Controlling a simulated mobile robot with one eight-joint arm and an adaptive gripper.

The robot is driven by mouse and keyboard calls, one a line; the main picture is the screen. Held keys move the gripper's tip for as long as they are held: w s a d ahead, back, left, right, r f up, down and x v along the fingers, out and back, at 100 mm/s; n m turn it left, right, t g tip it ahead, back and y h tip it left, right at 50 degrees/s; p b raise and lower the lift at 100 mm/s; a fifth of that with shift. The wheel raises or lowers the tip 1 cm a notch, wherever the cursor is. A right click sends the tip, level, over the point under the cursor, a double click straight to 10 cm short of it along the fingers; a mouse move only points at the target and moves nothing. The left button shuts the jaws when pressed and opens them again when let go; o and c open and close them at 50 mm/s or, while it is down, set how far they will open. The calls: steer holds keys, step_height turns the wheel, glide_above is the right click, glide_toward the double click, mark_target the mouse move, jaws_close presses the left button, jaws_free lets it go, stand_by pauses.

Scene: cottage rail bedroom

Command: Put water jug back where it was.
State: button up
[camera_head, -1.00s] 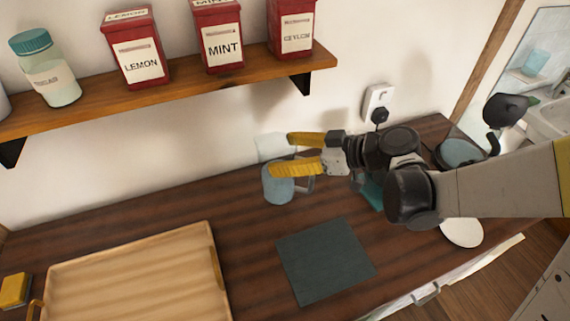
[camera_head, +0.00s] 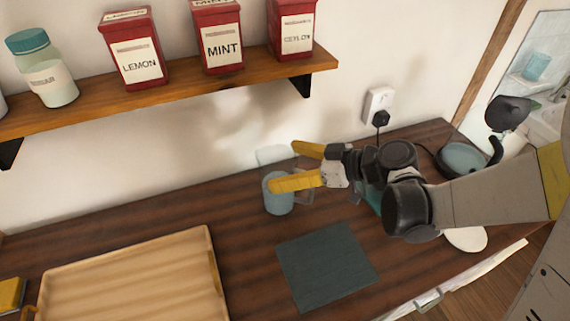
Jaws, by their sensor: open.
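A light-blue jug (camera_head: 277,199) with a pale, see-through handle stands on the dark wooden counter, near the wall. My gripper (camera_head: 282,166) comes in from the right with its two yellow fingers apart. The near finger passes in front of the jug's upper part and hides some of its rim. The far finger lies behind, above the handle side. I cannot tell whether either finger touches the jug. A pale, translucent shape (camera_head: 271,154) shows just behind the jug against the wall.
A wooden tray (camera_head: 208,262) lies at the left and a dark square mat (camera_head: 326,266) in front of the jug. A shelf (camera_head: 190,88) with tins hangs above.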

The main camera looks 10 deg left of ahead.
steer(key=s+d+r+m+t+h+p, duration=0.1)
steer(key=s+d+m+h, duration=0.3)
steer(key=d, duration=0.5)
steer(key=s+d+r+m+t+h+p, duration=0.1)
steer(key=s+d+r+m+h, duration=0.2)
steer(key=d+m, duration=0.3)
steer(key=s+d+r+m+t+h+p, duration=0.1)
steer(key=s+d+m+h, duration=0.4)
steer(key=d, duration=0.8)
step_height(320, 180, up, 2)
steer(key=shift+d+r+t+h, duration=0.1)
steer(key=shift+d+t+h, duration=0.1)
steer(key=shift+t+h, duration=0.35)
